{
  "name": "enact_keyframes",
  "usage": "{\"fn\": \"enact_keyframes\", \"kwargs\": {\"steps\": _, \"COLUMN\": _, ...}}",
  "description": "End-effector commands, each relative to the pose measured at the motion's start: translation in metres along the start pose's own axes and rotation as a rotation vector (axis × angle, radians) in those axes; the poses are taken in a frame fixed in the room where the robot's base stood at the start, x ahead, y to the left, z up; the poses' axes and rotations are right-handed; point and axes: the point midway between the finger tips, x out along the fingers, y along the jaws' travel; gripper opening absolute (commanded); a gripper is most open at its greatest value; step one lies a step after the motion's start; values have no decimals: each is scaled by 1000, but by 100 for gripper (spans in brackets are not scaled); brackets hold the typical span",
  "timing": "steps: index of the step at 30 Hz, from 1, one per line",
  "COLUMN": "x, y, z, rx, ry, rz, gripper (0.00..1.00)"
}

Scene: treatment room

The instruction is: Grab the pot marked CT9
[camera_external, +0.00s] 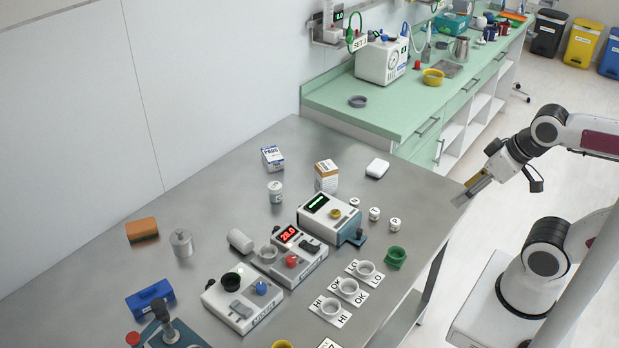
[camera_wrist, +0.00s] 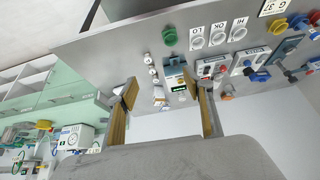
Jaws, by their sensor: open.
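A small white lidded pot (camera_external: 275,191) with dark lettering stands upright on the grey table, in front of a blue-and-white box. Its lettering is too small to read, and I cannot make out CT9 on anything. A plain whitish pot (camera_external: 240,240) lies on its side beside the devices, with no mark legible. My gripper (camera_external: 472,191) is open and empty, in the air by the table's right edge, well to the right of both pots. In the wrist view its two fingers (camera_wrist: 167,108) are spread wide, with part of the table beyond them.
The blue-and-white box (camera_external: 272,158), a carton (camera_external: 326,176) and a white block (camera_external: 377,168) stand near the upright pot. Several devices (camera_external: 298,257) fill the table's middle. Labelled cups (camera_external: 348,288) and a green cup (camera_external: 396,257) sit at right. Bare table lies left of the upright pot.

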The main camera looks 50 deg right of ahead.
Motion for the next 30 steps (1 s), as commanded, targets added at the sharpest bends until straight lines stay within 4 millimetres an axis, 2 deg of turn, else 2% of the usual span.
{"fn": "enact_keyframes", "kwargs": {"steps": 5, "x": 1, "y": -13, "z": -29, "rx": 70, "ry": 38, "rz": -42, "gripper": 51}}
{"fn": "enact_keyframes", "kwargs": {"steps": 8, "x": 2, "y": -24, "z": -54, "rx": 139, "ry": 70, "rz": -80, "gripper": 51}}
{"fn": "enact_keyframes", "kwargs": {"steps": 18, "x": 7, "y": -67, "z": -159, "rx": 441, "ry": 186, "rz": -243, "gripper": 51}}
{"fn": "enact_keyframes", "kwargs": {"steps": 30, "x": 21, "y": -106, "z": -277, "rx": 831, "ry": 284, "rz": -431, "gripper": 51}}
